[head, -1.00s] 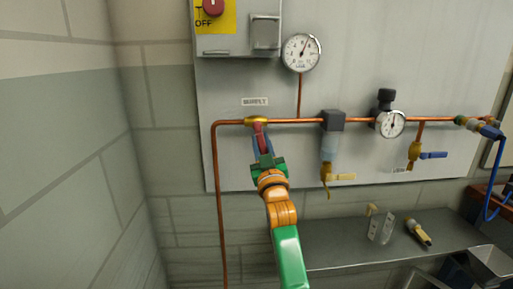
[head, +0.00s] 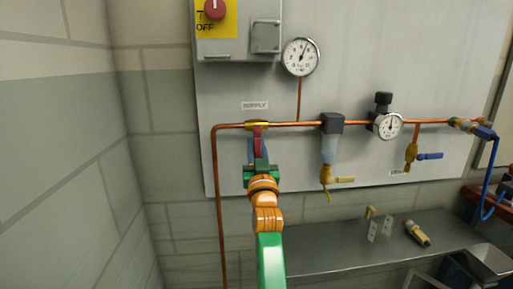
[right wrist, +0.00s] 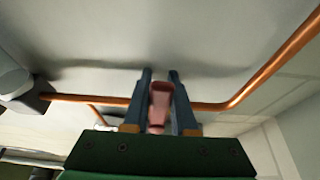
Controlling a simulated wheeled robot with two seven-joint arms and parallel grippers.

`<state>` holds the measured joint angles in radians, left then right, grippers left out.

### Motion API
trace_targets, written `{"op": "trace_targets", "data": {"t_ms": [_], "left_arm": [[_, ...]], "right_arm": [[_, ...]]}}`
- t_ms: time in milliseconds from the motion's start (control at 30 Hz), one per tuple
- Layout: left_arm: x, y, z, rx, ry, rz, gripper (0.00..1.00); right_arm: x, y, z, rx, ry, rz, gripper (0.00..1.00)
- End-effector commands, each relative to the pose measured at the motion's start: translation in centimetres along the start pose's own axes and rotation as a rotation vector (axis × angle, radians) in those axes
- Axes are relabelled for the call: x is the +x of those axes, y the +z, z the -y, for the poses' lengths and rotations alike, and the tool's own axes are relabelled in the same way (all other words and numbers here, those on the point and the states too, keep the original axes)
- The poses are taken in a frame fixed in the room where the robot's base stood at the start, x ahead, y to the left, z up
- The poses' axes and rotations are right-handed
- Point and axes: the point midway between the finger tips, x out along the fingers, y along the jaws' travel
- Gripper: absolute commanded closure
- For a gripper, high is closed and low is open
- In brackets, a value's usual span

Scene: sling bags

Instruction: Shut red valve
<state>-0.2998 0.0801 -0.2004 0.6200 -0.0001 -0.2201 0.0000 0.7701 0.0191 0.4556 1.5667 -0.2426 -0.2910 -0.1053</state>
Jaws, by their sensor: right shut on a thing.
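The red valve has a brass body (head: 256,125) on the copper pipe, under the "SUPPLY" label. Its red handle (head: 258,140) hangs about straight down from the body, square to the level pipe. My right gripper (head: 257,150) comes from below and is shut on the red handle. In the right wrist view the red handle (right wrist: 160,100) sits between the two dark fingers (right wrist: 160,76). The fingers and the green palm hide part of the handle. My left gripper is not in view.
A round gauge (head: 300,57) stands above the pipe. To the right are a filter with a yellow-handled drain (head: 330,174), a regulator gauge (head: 388,125) and a blue-handled valve (head: 428,156). A grey shelf (head: 330,243) lies below. The left wall is bare.

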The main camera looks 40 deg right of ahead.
Motion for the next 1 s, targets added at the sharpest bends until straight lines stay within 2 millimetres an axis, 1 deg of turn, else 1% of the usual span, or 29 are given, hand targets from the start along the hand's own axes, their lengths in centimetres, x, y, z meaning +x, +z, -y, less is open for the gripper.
{"op": "trace_targets", "data": {"t_ms": [33, 67, 100, 167, 200, 467, 533, 633, 800, 900, 1000], "left_arm": [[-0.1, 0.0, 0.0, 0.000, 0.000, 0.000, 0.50], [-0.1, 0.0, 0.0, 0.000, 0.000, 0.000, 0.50], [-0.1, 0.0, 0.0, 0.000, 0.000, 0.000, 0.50], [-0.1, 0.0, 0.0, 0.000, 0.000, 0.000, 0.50], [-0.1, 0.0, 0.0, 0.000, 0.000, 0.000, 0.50], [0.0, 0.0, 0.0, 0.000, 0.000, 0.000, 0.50], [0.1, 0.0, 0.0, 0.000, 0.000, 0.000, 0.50], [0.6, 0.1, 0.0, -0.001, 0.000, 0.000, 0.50], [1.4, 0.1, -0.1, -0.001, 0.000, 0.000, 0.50], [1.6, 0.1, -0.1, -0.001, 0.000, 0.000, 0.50], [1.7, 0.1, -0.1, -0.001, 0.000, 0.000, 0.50]], "right_arm": [[0.1, -0.6, -0.1, 0.003, 0.001, -0.013, 1.00], [0.1, -0.6, -0.1, 0.003, 0.001, -0.013, 1.00], [0.1, -0.6, -0.1, 0.002, 0.001, -0.013, 0.64], [0.1, -0.5, 0.0, 0.002, 0.001, -0.011, 0.48], [0.1, -0.4, 0.0, 0.002, 0.001, -0.010, 0.45], [0.0, -0.2, 0.0, 0.000, 0.000, -0.005, 0.45], [-0.4, -0.1, 0.0, 0.000, 0.000, -0.005, 0.45], [-1.8, 0.1, 0.0, 0.000, 0.000, -0.006, 0.45], [-4.8, 0.1, 0.0, 0.001, 0.000, -0.006, 0.45], [-6.2, 0.0, 0.1, 0.001, -0.001, -0.005, 0.45], [-6.9, -0.1, 0.0, 0.001, 0.000, -0.006, 0.45]]}}
